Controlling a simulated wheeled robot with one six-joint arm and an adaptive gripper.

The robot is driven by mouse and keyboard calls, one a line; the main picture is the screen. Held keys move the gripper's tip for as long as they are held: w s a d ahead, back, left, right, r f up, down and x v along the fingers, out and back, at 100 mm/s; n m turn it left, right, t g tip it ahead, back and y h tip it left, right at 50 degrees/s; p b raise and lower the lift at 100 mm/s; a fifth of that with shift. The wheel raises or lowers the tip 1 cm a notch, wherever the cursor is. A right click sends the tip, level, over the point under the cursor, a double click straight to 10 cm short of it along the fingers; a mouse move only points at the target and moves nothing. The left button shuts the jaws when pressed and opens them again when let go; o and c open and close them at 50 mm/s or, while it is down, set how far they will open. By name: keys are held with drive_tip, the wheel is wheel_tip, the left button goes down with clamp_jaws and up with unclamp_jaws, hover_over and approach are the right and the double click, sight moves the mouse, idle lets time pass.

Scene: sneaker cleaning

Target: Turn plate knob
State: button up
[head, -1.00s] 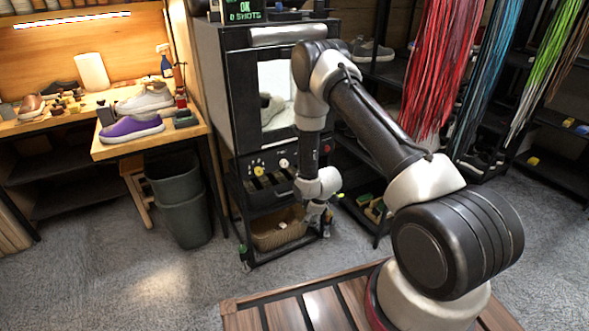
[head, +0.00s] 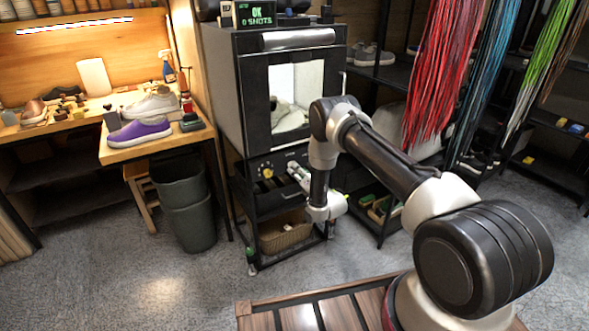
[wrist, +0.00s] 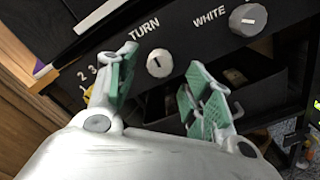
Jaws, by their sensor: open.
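In the wrist view a small pale round knob (wrist: 160,63) with a dark index line sits under the word TURN on the black panel (wrist: 185,25). My gripper (wrist: 163,62) is open, its green-padded fingers to either side of this knob in the picture. I see no contact, and the depth gap is hard to judge. A larger grey knob (wrist: 248,20) sits to the right by the word WHITE. A yellow knob (wrist: 88,92) by small numbers is partly hidden behind the left finger. In the head view my gripper (head: 296,170) is in front of the panel, covering part of it.
The panel is below the photo box (head: 290,85), whose lit chamber holds a pale shoe (head: 288,115). A wicker basket (head: 284,232) sits on the shelf below. A grey bin (head: 187,205) and a workbench (head: 150,150) with a purple shoe stand to the left.

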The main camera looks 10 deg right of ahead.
drive_tip(key=x, duration=0.3)
drive_tip(key=shift+w+a, duration=0.1)
drive_tip(key=shift+w, duration=0.25)
drive_tip(key=shift+c, duration=0.2)
drive_tip(key=c, duration=1)
